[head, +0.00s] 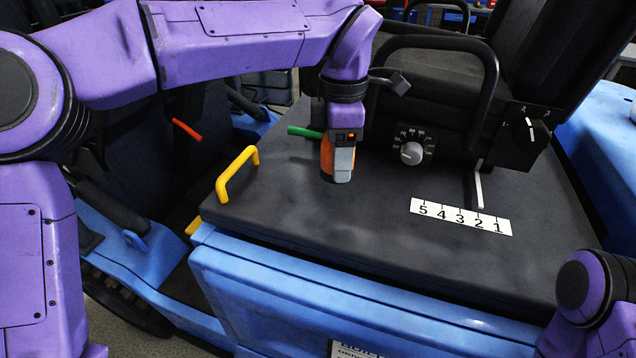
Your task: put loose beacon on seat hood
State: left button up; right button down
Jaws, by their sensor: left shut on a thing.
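My left gripper (342,163) points down over the seat hood, left of the dial. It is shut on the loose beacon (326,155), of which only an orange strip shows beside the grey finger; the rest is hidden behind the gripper. The seat hood (320,225) is a broad, flat, dark grey cover on a blue body, with the black seat at its back. The beacon is over or on the hood's left part; I cannot tell if it touches. Part of my right arm shows at the lower right, but its gripper is out of view.
A yellow handle (237,174) stands at the hood's left edge. A green lever (304,132) is just left of my gripper. A dial (411,153), a seat armrest (487,75) and a numbered strip (460,216) are to the right. The front of the hood is clear.

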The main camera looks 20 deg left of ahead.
pick_arm(q)
jog(key=a+f, duration=0.4)
jog(key=f, duration=0.1)
jog(key=shift+a+f, duration=0.1)
jog(key=shift+a, duration=0.1)
jog(key=shift+d+f, duration=0.15)
jog(key=shift+f, duration=1.3)
jog(key=shift+f, duration=0.1)
jog(key=o, duration=1.1)
jog(key=shift+o, duration=0.2)
notch_tip(320, 180, up, 12)
jog(key=shift+p, duration=0.45)
